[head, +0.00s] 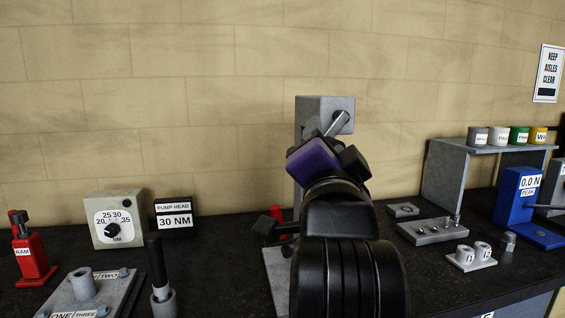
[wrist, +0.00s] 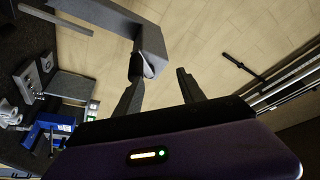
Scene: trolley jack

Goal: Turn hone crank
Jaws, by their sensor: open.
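A tall grey post (head: 315,108) stands at the back of the bench in the middle of the head view. In the wrist view my gripper (wrist: 160,71) is open. The silver bar (wrist: 149,66) shows beside the left fingertip, on the inner side. I cannot tell whether they touch. The grey post (wrist: 150,42) rises just beyond.
Left are a red ram (head: 32,255), a torque dial box (head: 118,217) and a plate with posts (head: 85,292). Right are a pin block (head: 432,231), a blue gauge (head: 515,195) and a grey shelf (head: 450,175) with several coloured pots. The wall lies close behind.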

